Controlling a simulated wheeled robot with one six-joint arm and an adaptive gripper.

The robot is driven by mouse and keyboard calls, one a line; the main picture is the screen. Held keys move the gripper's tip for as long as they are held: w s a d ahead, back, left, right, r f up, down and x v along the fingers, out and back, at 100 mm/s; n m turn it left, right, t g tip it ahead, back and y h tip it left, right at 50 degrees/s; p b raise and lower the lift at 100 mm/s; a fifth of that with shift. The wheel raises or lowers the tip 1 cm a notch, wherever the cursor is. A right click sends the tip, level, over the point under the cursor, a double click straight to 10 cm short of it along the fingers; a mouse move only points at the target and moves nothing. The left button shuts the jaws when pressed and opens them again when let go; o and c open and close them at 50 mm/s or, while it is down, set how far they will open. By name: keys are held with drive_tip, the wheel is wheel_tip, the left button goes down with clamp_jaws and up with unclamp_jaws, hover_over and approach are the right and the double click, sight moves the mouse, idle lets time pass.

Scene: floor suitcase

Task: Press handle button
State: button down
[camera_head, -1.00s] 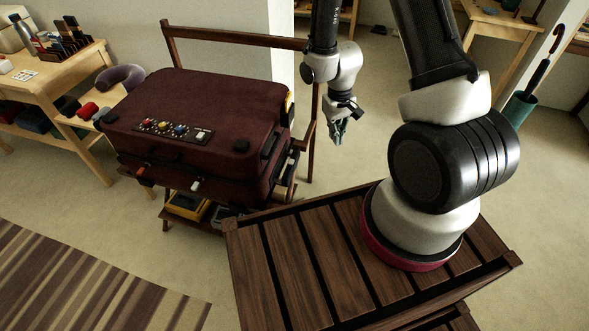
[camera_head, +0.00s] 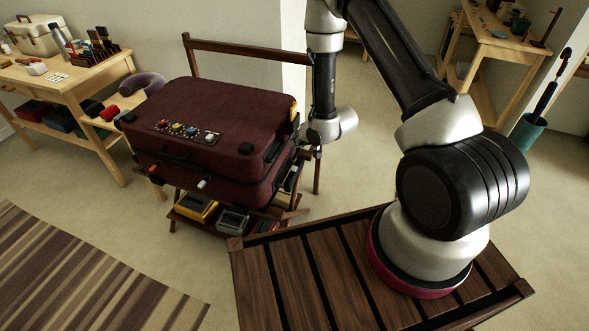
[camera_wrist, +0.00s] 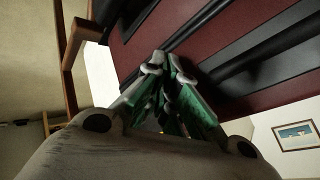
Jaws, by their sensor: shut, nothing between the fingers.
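The dark red suitcase (camera_head: 225,108) lies flat on a wooden rack. I cannot pick out the handle button. My arm comes down at the suitcase's right end, where my gripper is small and hard to make out. In the wrist view my gripper (camera_wrist: 160,62) has its green, grey-tipped fingers together and empty. They point at the red side (camera_wrist: 210,38) and overlap black trim in the picture; I cannot tell whether they touch.
The suitcase's wooden rack (camera_head: 215,47) has a tall rail behind and a shelf with a yellow box (camera_head: 195,207). My slatted base is close at its right. A wooden workbench (camera_head: 70,82) stands at the left. A striped rug (camera_head: 90,275) lies on open floor in front.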

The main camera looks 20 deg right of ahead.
sight(296, 167)
drive_tip(key=shift+f, duration=4.4)
drive_tip(key=shift+f, duration=0.4)
drive_tip(key=shift+f, duration=0.45)
drive_tip(key=shift+r, duration=0.85)
drive_tip(key=shift+r, duration=2.55)
